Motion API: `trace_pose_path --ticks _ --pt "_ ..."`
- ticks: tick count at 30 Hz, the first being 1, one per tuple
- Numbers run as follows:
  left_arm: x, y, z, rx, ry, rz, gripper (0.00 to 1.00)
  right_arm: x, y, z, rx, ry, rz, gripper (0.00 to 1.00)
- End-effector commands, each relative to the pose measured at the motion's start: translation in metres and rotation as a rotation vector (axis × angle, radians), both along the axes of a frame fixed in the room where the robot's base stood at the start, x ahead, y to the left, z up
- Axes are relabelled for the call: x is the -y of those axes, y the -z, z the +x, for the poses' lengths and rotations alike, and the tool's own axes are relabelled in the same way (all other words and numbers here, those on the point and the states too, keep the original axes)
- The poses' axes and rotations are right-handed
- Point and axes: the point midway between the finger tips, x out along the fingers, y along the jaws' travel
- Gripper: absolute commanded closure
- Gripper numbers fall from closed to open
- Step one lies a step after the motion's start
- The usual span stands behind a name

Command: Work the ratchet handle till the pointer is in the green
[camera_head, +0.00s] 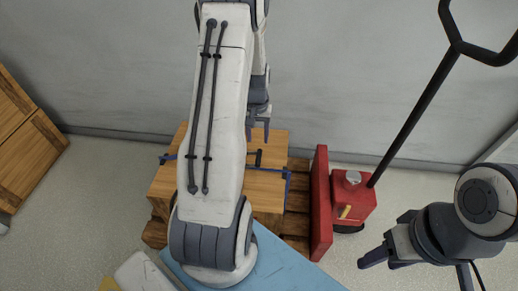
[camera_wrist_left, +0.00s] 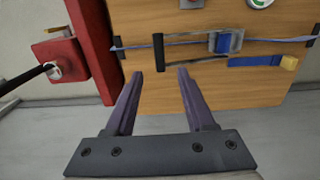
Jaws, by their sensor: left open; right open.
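A wooden crate (camera_head: 263,188) carries a blue strap. In the left wrist view, the ratchet (camera_wrist_left: 226,42) sits on the strap, and its handle ends in a black crossbar (camera_wrist_left: 158,50). The same black T-shaped handle end (camera_head: 258,158) shows beside my left forearm in the head view, which hides the ratchet body. A white dial edge with green (camera_wrist_left: 260,2) is cut off by the top of the wrist view; its pointer cannot be read. My left gripper (camera_head: 259,134) is open and empty near the crossbar, its fingers (camera_wrist_left: 160,76) apart. My right gripper (camera_head: 374,256) is open, well away at the right.
A red truck (camera_head: 352,198) with an upright red plate (camera_head: 320,200) and long black handle (camera_head: 415,110) stands right of the crate. The crate rests on a wooden pallet (camera_head: 297,222). A blue surface (camera_head: 290,268) lies in front.

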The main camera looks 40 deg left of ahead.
Motion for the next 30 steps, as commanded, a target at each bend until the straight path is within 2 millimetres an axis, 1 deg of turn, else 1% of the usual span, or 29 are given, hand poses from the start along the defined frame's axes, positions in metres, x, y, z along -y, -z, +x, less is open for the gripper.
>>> trace_pose_path --ticks 1,6,9,13,18,27,28,29,30 --pt "0.001 0.011 -0.001 -0.003 0.0 -0.002 0.45 0.0 0.004 0.0 0.0 0.0 0.0 0.45" --pt "0.002 0.043 -0.001 -0.004 0.001 -0.003 0.45 0.0 0.01 0.0 0.0 0.0 0.0 0.45" --pt "0.002 0.062 0.0 -0.003 0.001 -0.002 0.45 0.0 0.013 0.0 0.0 0.0 0.0 0.45" --pt "0.003 0.08 0.0 -0.003 0.001 -0.002 0.45 0.0 0.016 0.0 0.0 0.0 0.0 0.45" --pt "0.003 0.092 0.001 -0.001 0.001 -0.001 0.45 0.0 0.017 0.0 0.0 0.0 0.0 0.45" --pt "0.003 0.094 0.001 0.0 0.002 0.0 0.45 0.0 0.017 0.0 0.0 0.0 0.0 0.45" --pt "0.003 0.094 0.001 0.0 0.002 0.0 0.53 0.0 0.017 0.0 0.0 0.0 0.0 0.45" --pt "0.003 0.094 0.001 0.0 0.002 0.0 0.65 0.0 0.017 0.0 0.0 0.0 0.0 0.45" --pt "0.002 0.094 0.001 0.0 0.002 0.0 0.8 0.0 0.017 0.0 0.0 0.0 0.0 0.45"
